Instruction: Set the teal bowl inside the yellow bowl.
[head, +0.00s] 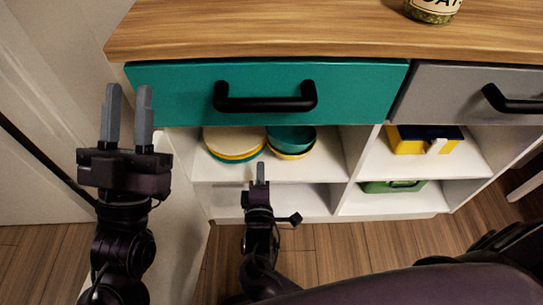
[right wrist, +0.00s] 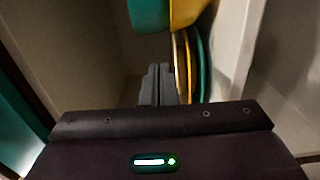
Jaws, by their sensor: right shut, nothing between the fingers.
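The teal bowl (head: 291,136) is on the upper shelf of the cabinet's left bay. It sits upright in the yellow bowl (head: 290,154), whose rim and side show beneath it. In the right wrist view the teal bowl (right wrist: 148,14) and the yellow bowl (right wrist: 184,12) show at the top edge, stacked against each other and partly cut off. My right gripper (head: 261,170) is shut and empty, in front of the shelf and just below and left of the bowls. Its fingertips (right wrist: 158,72) are apart from both bowls. My left gripper (head: 126,105) is open and empty, left of the cabinet.
Stacked plates (head: 232,142) lie left of the bowls. A teal drawer (head: 180,92) with a black handle overhangs the shelf. The right bay holds a yellow and blue box (head: 408,140) and a green item (head: 380,187). A jar (head: 432,10) stands on the wooden countertop (head: 260,30).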

